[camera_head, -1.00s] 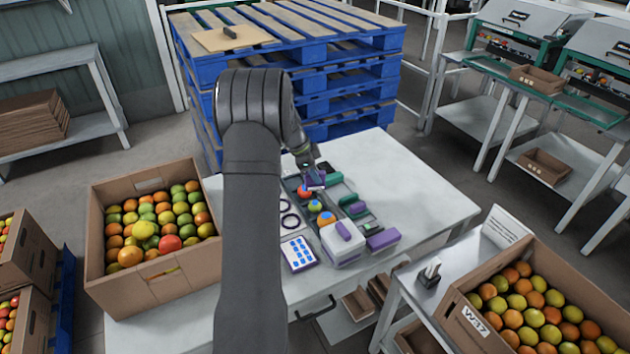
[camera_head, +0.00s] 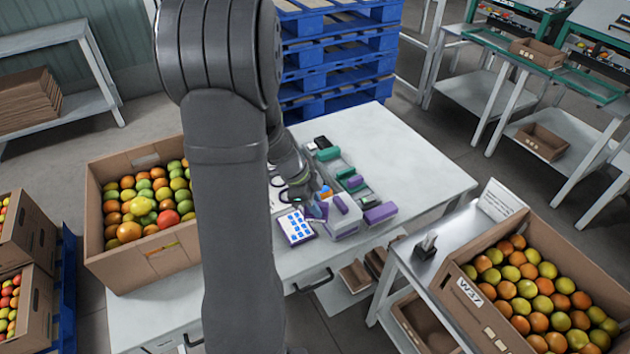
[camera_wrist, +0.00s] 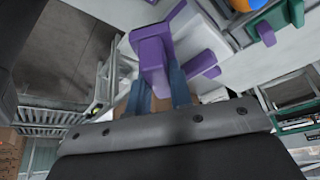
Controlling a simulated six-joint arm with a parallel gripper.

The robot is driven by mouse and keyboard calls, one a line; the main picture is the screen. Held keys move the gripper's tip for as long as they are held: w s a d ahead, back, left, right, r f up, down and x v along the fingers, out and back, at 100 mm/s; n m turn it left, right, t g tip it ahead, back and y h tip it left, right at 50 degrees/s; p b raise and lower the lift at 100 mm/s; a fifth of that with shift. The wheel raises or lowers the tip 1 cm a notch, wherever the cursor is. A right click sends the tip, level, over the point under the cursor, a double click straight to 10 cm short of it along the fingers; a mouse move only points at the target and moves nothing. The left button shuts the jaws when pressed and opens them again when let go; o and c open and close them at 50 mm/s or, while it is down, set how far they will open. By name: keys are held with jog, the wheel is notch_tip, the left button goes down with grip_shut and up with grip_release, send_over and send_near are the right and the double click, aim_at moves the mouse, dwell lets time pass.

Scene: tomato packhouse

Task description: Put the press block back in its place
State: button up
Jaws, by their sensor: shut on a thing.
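My gripper (camera_wrist: 160,82) is shut on a purple block (camera_wrist: 152,54), which I take to be the press block. In the wrist view it stands out between the two blue fingers. In the head view the purple block (camera_head: 318,211) shows at the gripper's end, just left of a white box (camera_head: 345,229) with a purple handle (camera_head: 341,204). I cannot tell whether it touches the box. The block's own place cannot be made out. My arm hides part of the table's left side.
A blue-and-white card (camera_head: 296,228) lies left of the gripper. A purple-topped piece (camera_head: 381,213) and green pieces (camera_head: 327,154) stand right and behind. An orange ball (camera_head: 325,191) is close behind the gripper. A fruit carton (camera_head: 120,280) stands left. The table's (camera_head: 420,170) right side is clear.

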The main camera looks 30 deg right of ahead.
jog(key=shift+m, duration=0.4)
jog(key=shift+s+a+f, duration=0.4)
jog(key=shift+s+f, duration=0.3)
jog(key=shift+f, duration=0.8)
jog(key=shift+s+a+f, duration=0.45)
jog(key=shift+s+f, duration=0.25)
jog(key=shift+f, duration=0.85)
jog(key=shift+s+a+f, duration=0.4)
jog(key=shift+s+f, duration=0.3)
jog(key=shift+f, duration=0.8)
jog(key=shift+f+y, duration=0.3)
jog(key=shift+f, duration=0.05)
jog(key=o, duration=0.9)
jog(key=shift+c, duration=1.4)
notch_tip(320, 180, up, 7)
